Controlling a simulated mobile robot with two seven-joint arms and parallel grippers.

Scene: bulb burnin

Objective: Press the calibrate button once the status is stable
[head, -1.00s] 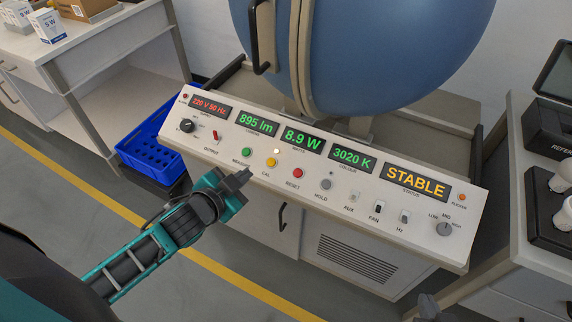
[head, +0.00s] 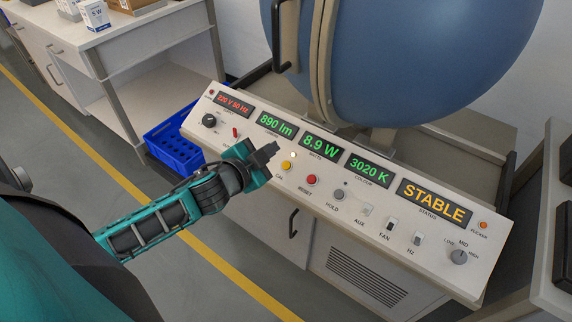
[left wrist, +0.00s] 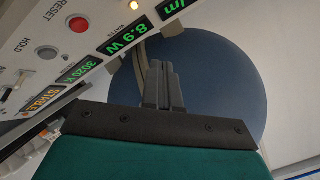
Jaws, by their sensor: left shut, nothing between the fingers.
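The control panel (head: 330,206) slopes below the sphere. Its status display (head: 434,202) reads STABLE in amber. The yellow button (head: 286,166) marked CAL sits left of the red RESET button (head: 311,180). My left gripper (head: 272,151) is shut and empty, its tip just left of and above the yellow button in the picture; contact cannot be judged. The green button seen earlier is hidden behind it. In the left wrist view the shut fingers (left wrist: 163,86) show with the red button (left wrist: 78,24); the yellow button is not seen there. My right gripper is not in view.
Other displays read 890 lm (head: 276,125), 8.9 W (head: 321,147) and 3020 K (head: 369,166). The grey HOLD button (head: 339,194) and switches lie further right. A blue crate (head: 176,152) stands on the floor at left. The blue sphere (head: 400,60) rises behind the panel.

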